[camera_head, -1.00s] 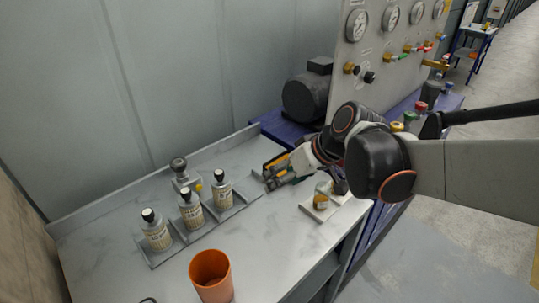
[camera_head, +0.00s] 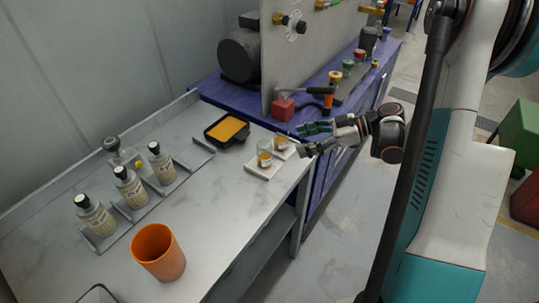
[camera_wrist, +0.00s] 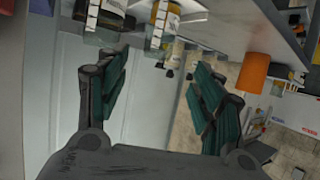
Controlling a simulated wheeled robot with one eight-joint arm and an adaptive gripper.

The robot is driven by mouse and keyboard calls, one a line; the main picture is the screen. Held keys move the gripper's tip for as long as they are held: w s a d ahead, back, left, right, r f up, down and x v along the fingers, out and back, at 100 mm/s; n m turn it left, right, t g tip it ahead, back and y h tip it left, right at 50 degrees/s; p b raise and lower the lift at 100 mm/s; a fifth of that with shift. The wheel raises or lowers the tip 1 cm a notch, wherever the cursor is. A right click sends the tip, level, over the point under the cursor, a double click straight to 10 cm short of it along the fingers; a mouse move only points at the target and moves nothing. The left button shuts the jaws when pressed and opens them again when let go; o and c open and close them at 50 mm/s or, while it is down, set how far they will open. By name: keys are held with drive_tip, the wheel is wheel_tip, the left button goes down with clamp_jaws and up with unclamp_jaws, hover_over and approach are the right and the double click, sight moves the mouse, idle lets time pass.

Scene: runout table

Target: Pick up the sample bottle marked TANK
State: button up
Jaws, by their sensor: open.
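My gripper (camera_head: 308,140) is open and empty at the table's right edge, far from these bottles and beside two small amber-filled jars (camera_head: 265,158) in a white holder (camera_head: 262,172). In the wrist view my gripper (camera_wrist: 160,72) has its fingers spread with nothing between them.
An orange cup (camera_head: 158,252) stands at the table's front; it also shows in the wrist view (camera_wrist: 253,72). A black tray with a yellow pad (camera_head: 227,131) lies near the back. A stoppered flask (camera_head: 116,150) stands behind the bottles. The table's middle (camera_head: 215,195) is clear.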

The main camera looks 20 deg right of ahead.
sight(264, 150)
drive_tip(key=b+x, duration=0.4)
drive_tip(key=x, duration=0.9)
drive_tip(key=shift+w+a+f, duration=0.2)
drive_tip(key=shift+w+a, duration=0.05)
drive_tip(key=shift+r, duration=0.1)
drive_tip(key=c, duration=1.1)
